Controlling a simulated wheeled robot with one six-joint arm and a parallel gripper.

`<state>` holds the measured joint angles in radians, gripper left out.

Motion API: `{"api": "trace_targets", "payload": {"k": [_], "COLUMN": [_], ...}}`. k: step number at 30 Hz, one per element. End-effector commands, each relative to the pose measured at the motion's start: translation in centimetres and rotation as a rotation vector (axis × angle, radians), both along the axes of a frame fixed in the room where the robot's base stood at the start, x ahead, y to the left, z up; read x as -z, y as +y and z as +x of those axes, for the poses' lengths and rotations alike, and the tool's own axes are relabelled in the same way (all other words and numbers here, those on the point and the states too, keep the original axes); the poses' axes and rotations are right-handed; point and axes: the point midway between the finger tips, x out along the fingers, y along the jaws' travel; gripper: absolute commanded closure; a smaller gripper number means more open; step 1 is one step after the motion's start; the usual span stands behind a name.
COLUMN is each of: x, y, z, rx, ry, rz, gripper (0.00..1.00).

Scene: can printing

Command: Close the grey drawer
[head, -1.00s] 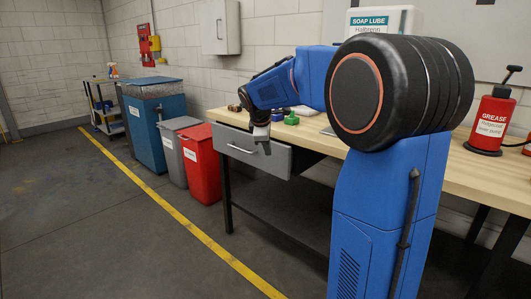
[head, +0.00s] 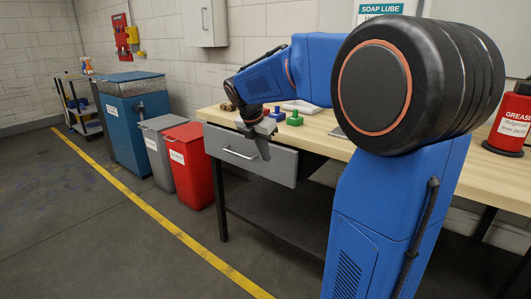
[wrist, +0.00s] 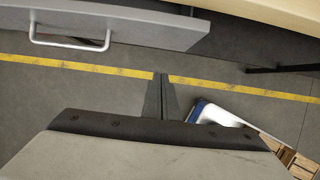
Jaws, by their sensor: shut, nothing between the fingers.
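The grey drawer (head: 228,149) is under the left end of the workbench and stands partly out, with a dark gap behind its right end. Its silver bar handle (head: 240,153) faces outward. My gripper (head: 265,152) points down in front of the drawer's right half, right of the handle. In the wrist view, the drawer front (wrist: 150,25) and handle (wrist: 70,43) run along the top. The fingers (wrist: 161,78) are shut and empty, over the floor on the handle side. A small gap shows between the fingertips and the drawer front there.
The wooden workbench (head: 355,148) holds small green (head: 295,118) and blue parts. A red bin (head: 188,165), a grey bin (head: 158,150) and a blue container (head: 133,120) stand left of it. A red grease can (head: 510,120) is at right. The floor before the drawer is clear.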

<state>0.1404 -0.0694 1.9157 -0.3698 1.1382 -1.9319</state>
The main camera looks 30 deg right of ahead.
Motion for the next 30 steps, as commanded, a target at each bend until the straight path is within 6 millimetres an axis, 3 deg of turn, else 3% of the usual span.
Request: {"api": "trace_targets", "payload": {"k": [13,21,30], "x": [7.3,7.0,6.9], "y": [-2.8,-5.8,-6.4], "z": [0.9,2.1,2.4], "rx": [0.004,0.003,0.001], "ry": [0.001,-0.003,-0.002], "rz": [0.002,0.000,0.000], "gripper": [1.00,1.00,1.00]}}
